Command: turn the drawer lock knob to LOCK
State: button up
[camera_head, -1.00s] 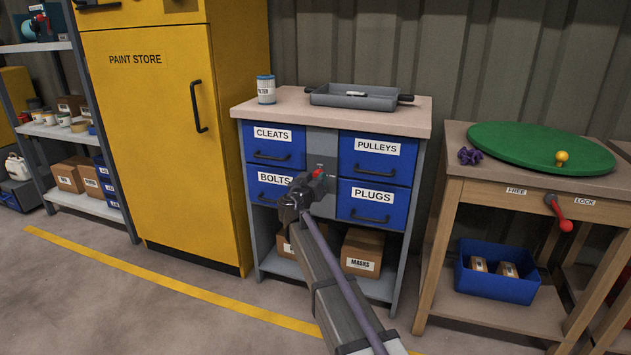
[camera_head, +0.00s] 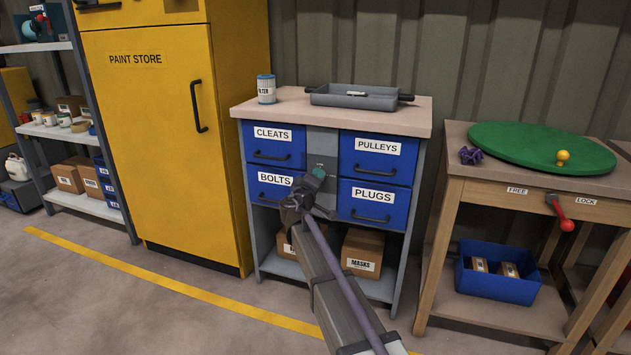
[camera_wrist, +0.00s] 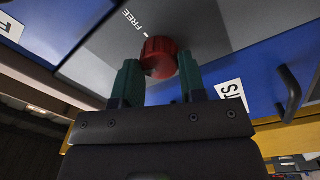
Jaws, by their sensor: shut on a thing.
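The red drawer lock knob (camera_wrist: 160,57) is on the grey centre panel (camera_head: 321,146) of the drawer cabinet. In the wrist view it sits between the two dark green fingers of my gripper (camera_wrist: 159,65), which are shut on its sides. The word FREE and a short white tick are on the panel beside the knob. No LOCK label for this knob is readable. In the head view my gripper (camera_head: 316,180) is at the panel, and a teal finger covers the knob.
Blue drawers marked CLEATS (camera_head: 273,145), BOLTS (camera_head: 273,188), PULLEYS (camera_head: 378,158) and PLUGS (camera_head: 373,204) flank the panel, all closed. A grey tray (camera_head: 355,97) lies on top. A separate red lever (camera_head: 562,215) with FREE and LOCK labels is on the wooden bench.

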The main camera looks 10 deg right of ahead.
jog(key=shift+n, duration=1.6)
jog(key=o, duration=0.9)
jog(key=shift+o, duration=0.2)
jog(key=shift+s, duration=0.1)
jog(key=v, duration=1)
jog(key=shift+s+b, duration=0.3)
jog(key=shift+s, duration=0.05)
